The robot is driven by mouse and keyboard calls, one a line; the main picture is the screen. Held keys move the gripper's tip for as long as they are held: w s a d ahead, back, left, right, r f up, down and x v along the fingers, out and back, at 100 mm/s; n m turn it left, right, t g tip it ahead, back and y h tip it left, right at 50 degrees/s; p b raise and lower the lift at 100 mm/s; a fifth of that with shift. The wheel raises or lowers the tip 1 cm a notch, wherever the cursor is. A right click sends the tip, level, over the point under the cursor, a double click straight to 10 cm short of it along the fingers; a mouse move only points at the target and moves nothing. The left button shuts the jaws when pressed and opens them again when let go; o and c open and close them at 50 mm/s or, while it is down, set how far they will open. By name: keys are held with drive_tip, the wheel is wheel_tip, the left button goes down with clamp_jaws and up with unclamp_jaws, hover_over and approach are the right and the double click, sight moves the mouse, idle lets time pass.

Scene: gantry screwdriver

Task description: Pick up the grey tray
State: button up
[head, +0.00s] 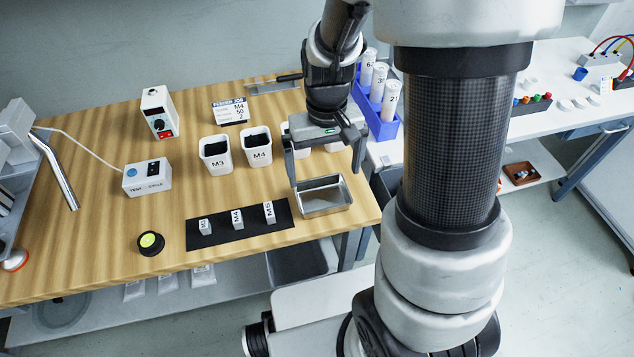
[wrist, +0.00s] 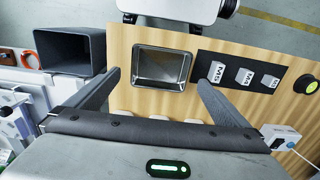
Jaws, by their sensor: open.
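The grey tray (head: 325,196) is a shallow, open, rectangular metal tray near the right front corner of the wooden table. It looks empty. In the wrist view the tray (wrist: 162,68) lies ahead of the fingertips, between their lines. My gripper (head: 322,174) is above the tray's back side, pointing down, with its fingers apart. In the wrist view my gripper (wrist: 157,80) has one finger to each side of the tray, with nothing between them. I cannot tell the exact height of the fingertips over the table.
A black mat (head: 215,237) with labelled blocks M3, M4 and M5 lies left of the tray. White bins M3 (head: 216,163) and M4 (head: 257,157) stand behind. A blue rack (head: 378,123) with white tubes is behind right. The table's front edge is close to the tray.

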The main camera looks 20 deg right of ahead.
hover_over(322, 200)
drive_tip(key=f, duration=0.3)
drive_tip(key=f+b, duration=0.1)
drive_tip(key=shift+s+d+f, duration=0.15)
drive_tip(key=shift+s+f, duration=0.2)
drive_tip(key=shift+s, duration=0.05)
drive_tip(key=shift+w+f+b, duration=0.2)
drive_tip(key=shift+f+b, duration=0.2)
drive_tip(key=shift+f, duration=0.9)
drive_tip(key=shift+w+f+b, duration=0.15)
drive_tip(key=shift+f+b, duration=0.25)
drive_tip(key=shift+f, duration=0.9)
drive_tip(key=shift+f, duration=0.15)
drive_tip(key=c, duration=0.8)
drive_tip(key=shift+o, duration=0.2)
drive_tip(key=w+r+p, duration=0.2)
drive_tip(key=r+p, duration=0.8)
drive_tip(key=r, duration=0.2)
drive_tip(key=w+r+p, duration=0.3)
drive_tip(key=r+p, duration=0.7)
drive_tip(key=r, duration=0.3)
drive_tip(key=shift+w+a+r, duration=0.15)
drive_tip(key=shift+a+r, duration=0.1)
